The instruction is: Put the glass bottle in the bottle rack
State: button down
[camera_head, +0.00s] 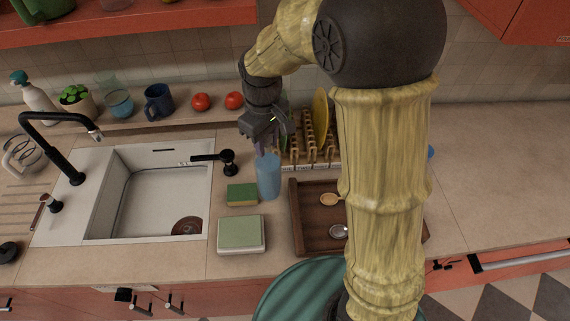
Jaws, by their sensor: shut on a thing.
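The blue, see-through glass bottle (268,177) is upright near the middle of the camera_head view, to the right of the sink. My gripper (264,144) is directly above it, pointing down and shut on its upper end. The fingers partly hide the top of the bottle. I cannot tell whether its base touches the counter. The wooden rack (295,153) with upright pegs stands against the back, just right of my gripper. A yellow plate (320,112) stands in it. My arm hides the rack's right part.
A green sponge (242,194) and a pale green-topped box (241,234) lie left of the bottle. A brown tray (312,239) with spoons is to the right. The sink (150,200) and black faucet (62,140) are left. The right counter (500,170) is largely clear.

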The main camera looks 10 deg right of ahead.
aim_at(267, 155)
jog(key=shift+w+f+p, duration=0.1)
jog(key=shift+f+p, duration=0.5)
jog(key=shift+f, duration=1.9)
jog(key=shift+f+p, duration=0.6)
jog(key=shift+f, duration=1.4)
jog(key=c, duration=1.1)
grip_release()
jog(key=shift+o, duration=0.2)
notch_tip(267, 155, up, 12)
jog(key=b, duration=0.2)
jog(key=shift+b, duration=0.35)
